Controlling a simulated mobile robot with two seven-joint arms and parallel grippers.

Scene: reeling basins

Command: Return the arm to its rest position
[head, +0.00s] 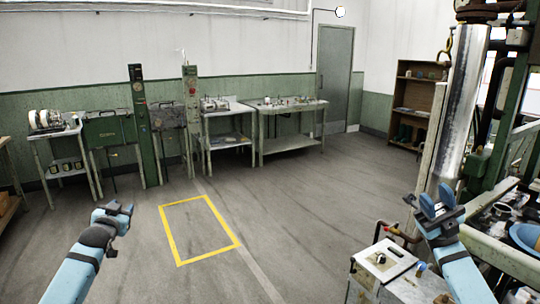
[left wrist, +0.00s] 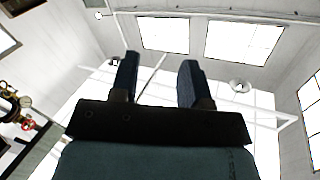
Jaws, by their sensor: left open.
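My left gripper (head: 121,208) is raised over the open floor at the lower left of the head view. In the left wrist view my left gripper (left wrist: 160,65) points up toward the ceiling, its two dark fingers apart with nothing between them. My right gripper (head: 437,203) is at the lower right of the head view, fingers up and spread, with nothing seen between them. It appears in front of the machine with the shiny cylinder (head: 464,105).
A yellow floor rectangle (head: 180,262) marks clear floor between my arms.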

